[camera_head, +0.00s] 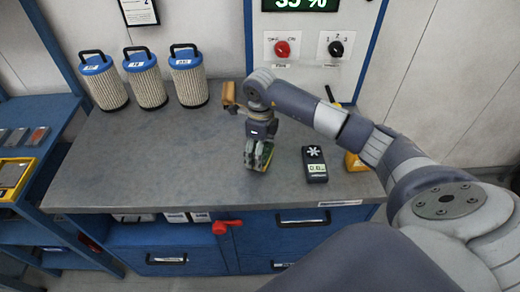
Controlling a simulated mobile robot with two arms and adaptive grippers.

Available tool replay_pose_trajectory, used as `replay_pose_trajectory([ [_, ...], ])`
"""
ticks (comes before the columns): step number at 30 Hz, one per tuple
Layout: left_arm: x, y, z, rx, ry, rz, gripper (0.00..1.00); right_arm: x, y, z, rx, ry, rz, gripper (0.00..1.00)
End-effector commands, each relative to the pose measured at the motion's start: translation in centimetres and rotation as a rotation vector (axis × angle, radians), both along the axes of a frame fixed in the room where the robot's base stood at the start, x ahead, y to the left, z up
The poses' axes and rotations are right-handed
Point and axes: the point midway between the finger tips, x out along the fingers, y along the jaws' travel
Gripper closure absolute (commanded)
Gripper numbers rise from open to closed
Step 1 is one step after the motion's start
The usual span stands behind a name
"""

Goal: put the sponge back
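My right gripper (258,157) points down low over the grey worktop, near its front edge. A small green and yellow thing, which looks like the sponge (264,156), shows between and beside its fingers. The fingers hide much of it, and I cannot tell whether they press on it or whether it rests on the worktop. My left gripper is not in view.
The worktop (150,175) is clear on the left. Three white filter cartridges (148,82) stand at the back left. A black meter (315,165) and a yellow object (355,162) lie right of the gripper. A tan block (229,95) is behind my wrist.

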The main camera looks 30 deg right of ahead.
Motion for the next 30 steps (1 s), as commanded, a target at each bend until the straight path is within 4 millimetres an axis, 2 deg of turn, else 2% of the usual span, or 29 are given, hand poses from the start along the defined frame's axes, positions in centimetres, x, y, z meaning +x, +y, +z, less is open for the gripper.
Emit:
replay_pose_trajectory([
  [1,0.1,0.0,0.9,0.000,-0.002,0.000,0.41,0.0,0.0,-0.3,0.002,0.000,-0.003,0.44],
  [3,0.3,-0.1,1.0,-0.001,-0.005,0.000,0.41,0.1,0.0,-0.9,0.000,-0.002,-0.002,0.44],
  [15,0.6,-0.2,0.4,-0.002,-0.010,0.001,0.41,0.1,-0.1,-1.8,-0.001,-0.004,-0.001,0.44],
  [16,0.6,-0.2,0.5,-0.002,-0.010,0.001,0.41,0.1,-0.1,-1.7,0.000,-0.005,-0.001,0.17],
  [18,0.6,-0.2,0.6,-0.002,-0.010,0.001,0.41,0.1,0.0,-1.6,-0.001,-0.004,-0.002,0.02],
  [30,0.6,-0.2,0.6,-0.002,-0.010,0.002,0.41,0.1,0.0,-1.6,0.000,-0.005,-0.002,0.02],
])
